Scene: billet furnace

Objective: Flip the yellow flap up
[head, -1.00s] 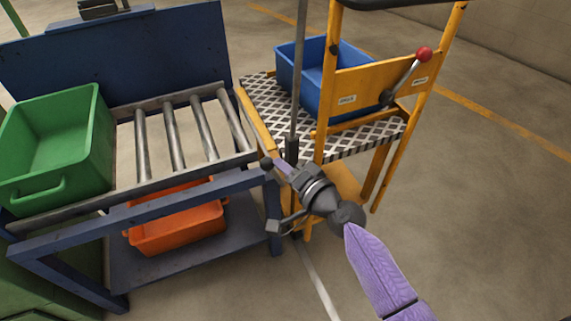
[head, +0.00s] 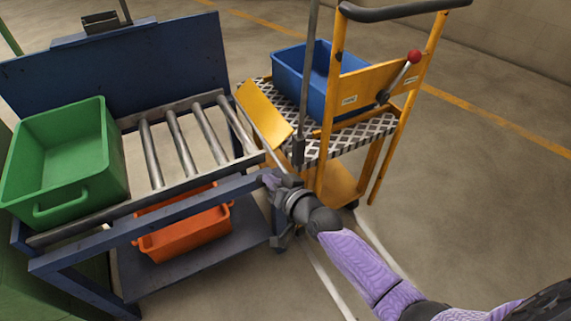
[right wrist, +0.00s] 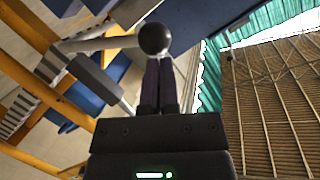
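The yellow flap (head: 263,109) is at the near left edge of the yellow cart, beside the roller table. It is tilted, with its broad face showing. In the right wrist view a black ball knob (right wrist: 154,38) on a grey rod (right wrist: 98,44) is right at my right gripper's fingertips. My right gripper (head: 270,179) is at the roller table's near right corner, below the flap. Its fingers (right wrist: 159,82) lie close together, shut; I cannot tell whether they touch the knob. In the head view the knob is hidden or too small to make out. My left gripper is not in view.
The roller table (head: 150,208) holds a green bin (head: 100,150); an orange bin (head: 185,240) is on its lower shelf. The cart carries a blue bin (head: 345,65) and a red-knobbed lever (head: 413,57). A grey post (head: 305,100) stands near the flap. Floor at right is clear.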

